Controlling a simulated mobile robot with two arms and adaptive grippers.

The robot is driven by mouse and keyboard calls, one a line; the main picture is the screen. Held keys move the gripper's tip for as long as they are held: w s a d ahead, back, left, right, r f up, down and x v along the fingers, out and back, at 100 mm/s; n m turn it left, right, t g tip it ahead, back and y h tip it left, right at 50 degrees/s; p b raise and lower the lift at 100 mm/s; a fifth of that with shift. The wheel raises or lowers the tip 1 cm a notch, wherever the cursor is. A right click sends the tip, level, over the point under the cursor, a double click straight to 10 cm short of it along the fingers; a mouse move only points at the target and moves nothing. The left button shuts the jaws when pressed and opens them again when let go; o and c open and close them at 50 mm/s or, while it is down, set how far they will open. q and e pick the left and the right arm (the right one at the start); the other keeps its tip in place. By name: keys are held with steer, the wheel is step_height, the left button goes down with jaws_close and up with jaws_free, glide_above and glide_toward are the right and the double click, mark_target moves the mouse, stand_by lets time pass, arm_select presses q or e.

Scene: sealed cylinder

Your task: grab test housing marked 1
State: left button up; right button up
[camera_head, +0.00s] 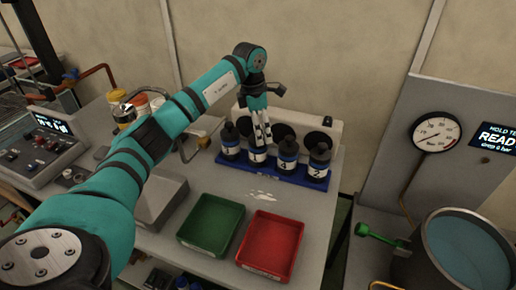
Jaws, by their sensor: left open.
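Several dark cylindrical housings with white number labels stand upright in a row in a blue rack (313,184). The leftmost housing (230,140) has a label too small to read surely. The second housing (257,156) is partly hidden by my left gripper, and its number is not readable. The third housing (287,155) reads 4 and the rightmost housing (319,160) reads 2. My left gripper (263,134) is open, pointing down at the top of the second housing; I cannot tell whether it touches. My right gripper is not in view.
A white panel with dark round holes (329,128) stands behind the rack. A green tray (211,224) and a red tray (271,246), both empty, lie in front. A gauge (435,132) and a large pot (410,265) are at the right. A control box (42,150) stands at the left.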

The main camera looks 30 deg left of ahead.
mark_target(260, 148)
arm_select(q)
step_height(260, 148, down, 3)
steer(key=shift+w+d+r, duration=0.1)
steer(key=shift+d+r, duration=0.05)
steer(key=shift+r, duration=0.05)
steer(key=f, duration=0.1)
steer(key=f+p, duration=0.1)
steer(key=f, duration=0.2)
steer(key=shift+s+p, duration=0.35)
steer(key=shift+w+f, duration=0.1)
steer(key=shift+f, duration=0.55)
steer(key=c, duration=1.5)
steer(key=shift+r, duration=0.1)
steer(key=shift+c, duration=0.8)
